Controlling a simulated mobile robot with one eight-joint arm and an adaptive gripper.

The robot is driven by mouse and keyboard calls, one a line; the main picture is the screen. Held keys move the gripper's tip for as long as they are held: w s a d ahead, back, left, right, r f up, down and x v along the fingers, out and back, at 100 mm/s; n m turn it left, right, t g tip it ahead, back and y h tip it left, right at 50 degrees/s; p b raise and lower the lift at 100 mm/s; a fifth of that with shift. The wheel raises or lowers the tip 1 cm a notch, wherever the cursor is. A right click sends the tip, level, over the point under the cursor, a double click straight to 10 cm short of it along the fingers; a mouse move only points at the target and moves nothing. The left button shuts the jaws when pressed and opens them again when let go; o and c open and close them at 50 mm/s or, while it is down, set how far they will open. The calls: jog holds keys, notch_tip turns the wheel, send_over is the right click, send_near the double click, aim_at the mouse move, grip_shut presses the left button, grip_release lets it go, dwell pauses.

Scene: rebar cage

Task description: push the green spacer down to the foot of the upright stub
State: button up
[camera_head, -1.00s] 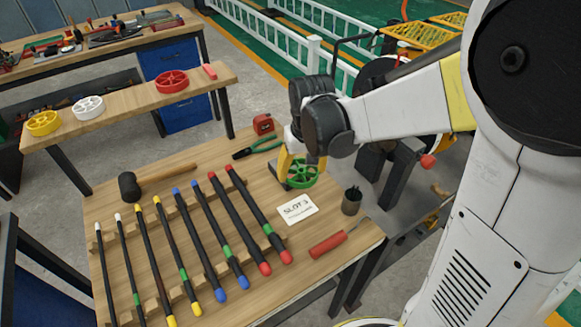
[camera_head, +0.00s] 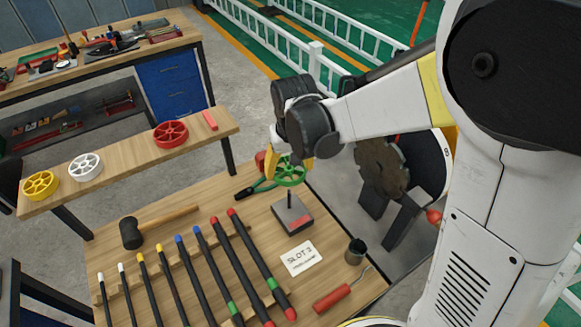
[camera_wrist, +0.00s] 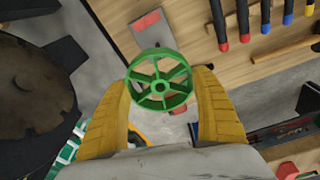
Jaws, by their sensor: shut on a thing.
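The green spacer (camera_head: 290,172) is a spoked wheel held at its rim between the yellow fingers of my gripper (camera_head: 291,166). It also shows in the wrist view (camera_wrist: 161,81), with a finger on each side. Below it in the head view stands the dark upright stub (camera_head: 290,200) on a grey square base plate (camera_head: 293,219) with a red patch. Most of the stub shows under the spacer, which is held up clear of the plate. I cannot tell whether the stub's tip is inside the spacer's hub. The plate (camera_wrist: 150,38) lies beyond the spacer in the wrist view.
Several dark rods lie in a rack to the left. Three other wheels stand on the shelf (camera_head: 120,165) behind.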

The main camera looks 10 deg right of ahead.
jog(key=shift+f, duration=0.15)
jog(key=b, duration=0.5)
send_over(289, 207)
jog(key=shift+w+d+f, duration=0.1)
jog(key=shift+w+f, duration=0.05)
jog(key=shift+f, duration=1.25)
jog(key=shift+w+f, duration=0.1)
jog(key=shift+f, duration=1.25)
jog(key=shift+f+b, duration=4.45)
jog(key=shift+f, duration=0.85)
jog(key=o, duration=1.1)
jog(key=shift+r, duration=0.1)
jog(key=r, duration=0.4)
jog(key=s+r, duration=0.1)
jog(key=r, duration=0.6)
jog(key=shift+s+d+r, duration=0.1)
jog(key=shift+s+r, duration=0.25)
jog(key=shift+s, duration=0.05)
